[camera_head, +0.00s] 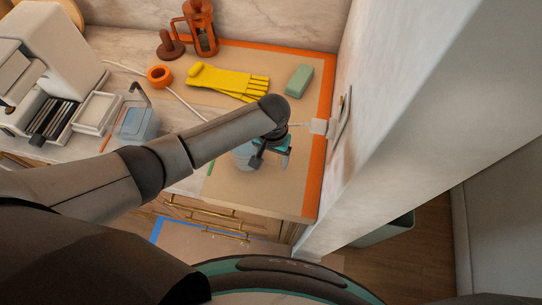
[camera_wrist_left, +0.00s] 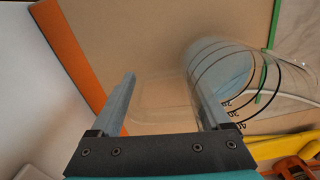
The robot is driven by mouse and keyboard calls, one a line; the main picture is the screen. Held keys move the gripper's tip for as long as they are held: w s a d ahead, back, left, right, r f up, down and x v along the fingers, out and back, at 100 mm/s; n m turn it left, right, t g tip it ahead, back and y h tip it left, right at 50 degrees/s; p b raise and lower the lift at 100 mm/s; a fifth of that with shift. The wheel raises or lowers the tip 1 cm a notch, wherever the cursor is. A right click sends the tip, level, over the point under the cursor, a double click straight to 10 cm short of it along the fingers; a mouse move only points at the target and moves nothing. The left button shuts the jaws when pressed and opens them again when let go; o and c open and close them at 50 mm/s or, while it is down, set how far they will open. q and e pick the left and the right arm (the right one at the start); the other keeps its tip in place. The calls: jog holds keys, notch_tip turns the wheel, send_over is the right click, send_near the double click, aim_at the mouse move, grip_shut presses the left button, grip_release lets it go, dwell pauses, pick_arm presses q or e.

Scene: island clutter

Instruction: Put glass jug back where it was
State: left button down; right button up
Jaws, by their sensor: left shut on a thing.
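My left gripper (camera_head: 262,157) reaches over the right part of the counter, above a tan board. It is shut on the clear glass jug (camera_head: 242,155), which shows as a bluish shape just left of the fingers and is partly hidden by my arm. In the left wrist view the jug (camera_wrist_left: 225,68) lies to the right of the fingers (camera_wrist_left: 160,88), with dark measuring lines and numbers on its wall. Its clear part between the fingers is faint. Whether its base touches the board is not clear. My right gripper is not in view.
The tan board (camera_head: 226,184) has an orange border and a green line. A clear blue container (camera_head: 137,123) is left. A wall socket (camera_head: 340,118) is right.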

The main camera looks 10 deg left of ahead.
pick_arm(q)
jog(key=shift+f+b, duration=0.35)
jog(key=shift+f, duration=0.25)
dwell(0.5)
grip_release()
notch_tip(320, 180, up, 15)
jog(key=shift+d+r+p, duration=0.15)
jog(key=shift+p, duration=0.45)
jog(key=shift+s, duration=0.1)
dwell(0.5)
